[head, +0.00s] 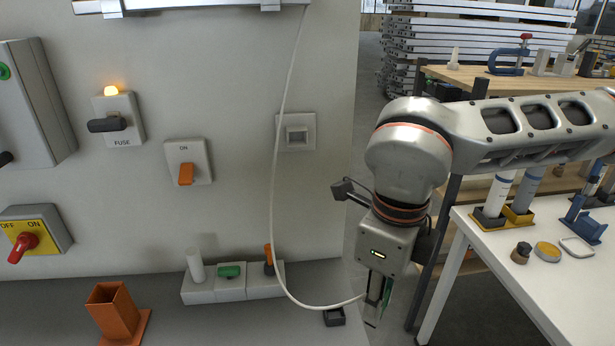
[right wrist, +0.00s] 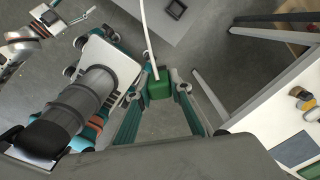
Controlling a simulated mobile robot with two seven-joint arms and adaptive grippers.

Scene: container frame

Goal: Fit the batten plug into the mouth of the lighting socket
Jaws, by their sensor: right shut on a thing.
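The green batten plug (right wrist: 158,88) shows between my right gripper's fingers in the right wrist view. My right gripper (head: 374,297) is shut on it and points down, just right of the counter's edge in the head view. A white cable (head: 272,200) hangs from the batten (head: 190,6) and curves to the plug. The square wall socket (head: 297,137), which looks like the lighting socket, is on the panel, above and left of my gripper and apart from the plug. My left gripper (right wrist: 75,20) seems to show small at the upper left of the right wrist view, its jaws unclear.
A small dark holder (head: 334,317) sits at the counter's right end, near my right gripper. A white block (head: 232,285) with several upright pieces and an orange square tube (head: 112,308) stand on the counter. A white table (head: 540,260) with tools is at the right.

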